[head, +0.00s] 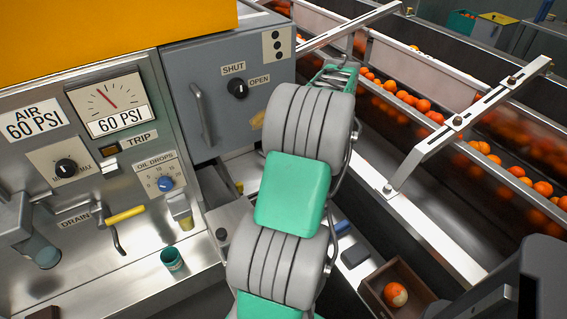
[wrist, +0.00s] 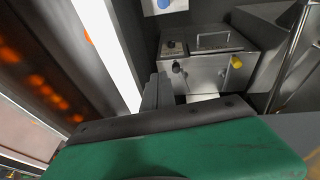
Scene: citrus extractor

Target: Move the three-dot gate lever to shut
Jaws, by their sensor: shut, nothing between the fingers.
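A white plate with three black dots (head: 278,43) is at the upper right of the grey cabinet (head: 185,62) in the head view. Below it are the SHUT label (head: 234,69), the OPEN label (head: 260,79) and a black knob (head: 237,88). I cannot tell whether the knob belongs to the three-dot plate. No gate lever shows clearly; my arm covers part of the cabinet's right side. My gripper (wrist: 157,92) shows in the wrist view with its fingers together and empty. It points toward a metal box (wrist: 208,62); whether it touches anything is unclear.
A conveyor of oranges (head: 480,155) runs along the right behind a slotted metal bracket (head: 450,125). A control panel with a pressure gauge (head: 108,101) stands at left. A brown box holds one fruit (head: 396,294). The metal box carries a yellow knob (wrist: 236,62).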

